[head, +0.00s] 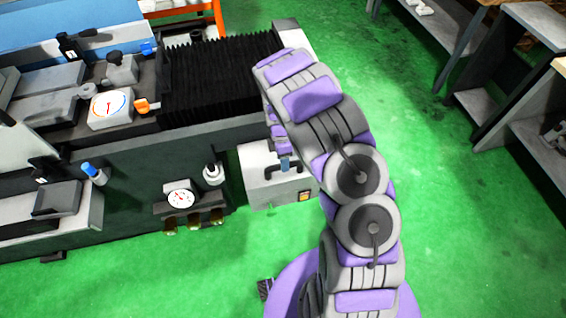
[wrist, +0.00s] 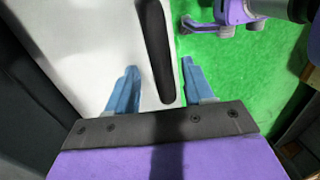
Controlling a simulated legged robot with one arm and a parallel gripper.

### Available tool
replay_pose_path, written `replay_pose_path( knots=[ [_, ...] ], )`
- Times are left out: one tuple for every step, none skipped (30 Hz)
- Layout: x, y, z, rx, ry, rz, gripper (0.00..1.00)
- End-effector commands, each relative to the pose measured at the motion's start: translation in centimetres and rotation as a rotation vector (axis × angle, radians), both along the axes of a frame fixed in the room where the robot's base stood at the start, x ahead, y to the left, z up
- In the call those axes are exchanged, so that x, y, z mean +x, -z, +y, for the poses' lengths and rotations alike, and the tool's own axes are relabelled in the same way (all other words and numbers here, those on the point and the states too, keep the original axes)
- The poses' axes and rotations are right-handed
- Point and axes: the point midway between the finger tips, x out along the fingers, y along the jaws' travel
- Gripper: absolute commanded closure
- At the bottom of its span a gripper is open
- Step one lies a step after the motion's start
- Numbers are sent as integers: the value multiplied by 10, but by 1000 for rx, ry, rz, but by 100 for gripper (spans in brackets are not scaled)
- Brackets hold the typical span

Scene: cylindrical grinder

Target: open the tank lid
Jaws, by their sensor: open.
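The tank (head: 258,190) is a light grey box on the floor, beside the grinder and partly hidden behind my arm. A dark handle (head: 272,170) shows on it in the head view. In the wrist view the lid (wrist: 105,40) is a pale flat surface with a long black handle (wrist: 155,45) near its right edge. My gripper (wrist: 158,68) is open, with one blue finger on each side of the handle in the picture. The gap in height between fingers and handle is unclear. In the head view my gripper (head: 285,163) is mostly hidden by my arm.
The grinder (head: 130,165) with dials, knobs and a black bellows (head: 215,75) fills the left, close to the tank. Grey shelving (head: 500,60) stands at the far right. Green floor (head: 450,200) is clear to the right.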

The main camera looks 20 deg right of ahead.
Motion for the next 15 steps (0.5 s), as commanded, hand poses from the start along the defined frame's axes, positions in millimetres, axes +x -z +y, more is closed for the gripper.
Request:
replay_pose_path(
  knots=[
    [-1,5,0,0,0,2,48],
    [-2,7,0,0,0,1,48],
    [-2,10,0,0,0,2,48],
    [-3,11,0,-1,0,2,48],
    [-3,12,0,-1,0,2,48],
    [-3,13,0,0,0,2,48],
    [-3,13,0,0,0,2,48],
    [-3,13,0,0,0,2,48],
    [-3,13,0,0,0,2,48],
    [-3,13,0,0,0,2,48],
    [-3,13,0,0,0,2,48],
    [-3,13,0,0,0,2,48],
    [-3,13,0,0,0,2,48],
    [-3,13,0,0,0,2,48],
    [-3,13,0,0,0,2,52]
  ],
)
